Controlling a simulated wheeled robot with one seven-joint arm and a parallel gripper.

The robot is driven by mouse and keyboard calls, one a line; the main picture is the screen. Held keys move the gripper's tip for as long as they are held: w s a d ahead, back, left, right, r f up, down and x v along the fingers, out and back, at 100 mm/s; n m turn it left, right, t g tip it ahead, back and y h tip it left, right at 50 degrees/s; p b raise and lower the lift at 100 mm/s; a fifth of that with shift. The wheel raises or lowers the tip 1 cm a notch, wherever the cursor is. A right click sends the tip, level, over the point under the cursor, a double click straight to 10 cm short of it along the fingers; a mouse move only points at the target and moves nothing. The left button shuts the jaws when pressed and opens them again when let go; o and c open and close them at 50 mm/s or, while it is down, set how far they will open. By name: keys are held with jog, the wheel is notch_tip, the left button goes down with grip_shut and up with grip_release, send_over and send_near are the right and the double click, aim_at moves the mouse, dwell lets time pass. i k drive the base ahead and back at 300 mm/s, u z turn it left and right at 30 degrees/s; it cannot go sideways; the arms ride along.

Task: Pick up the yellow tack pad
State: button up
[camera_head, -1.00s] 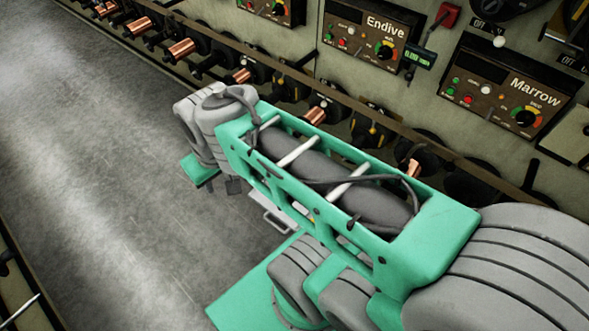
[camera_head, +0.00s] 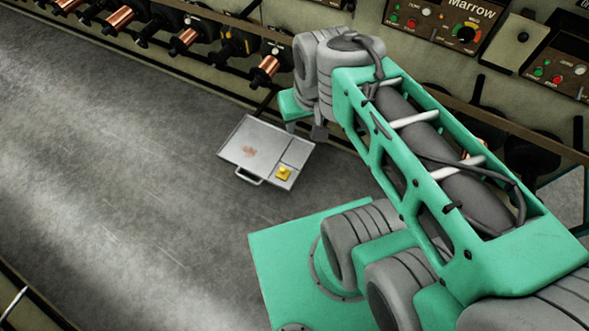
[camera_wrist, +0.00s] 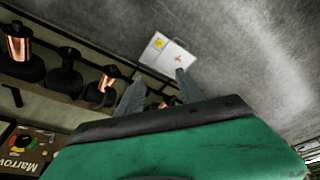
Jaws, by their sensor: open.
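In the head view my gripper (camera_head: 305,130) is at the tray's upper right side, partly hidden by my wrist.
A rack of black holders with copper spools (camera_head: 265,70) runs along the wall behind the tray. Control panels, one labelled Marrow (camera_head: 440,22), hang above it.

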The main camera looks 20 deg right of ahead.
aim_at(282, 174)
jog(key=u, duration=0.5)
jog(key=k, duration=0.55)
jog(key=u, duration=1.05)
jog(key=i, duration=1.65)
jog(key=z, duration=1.15)
jog(key=i, duration=0.4)
jog(key=z, duration=0.3)
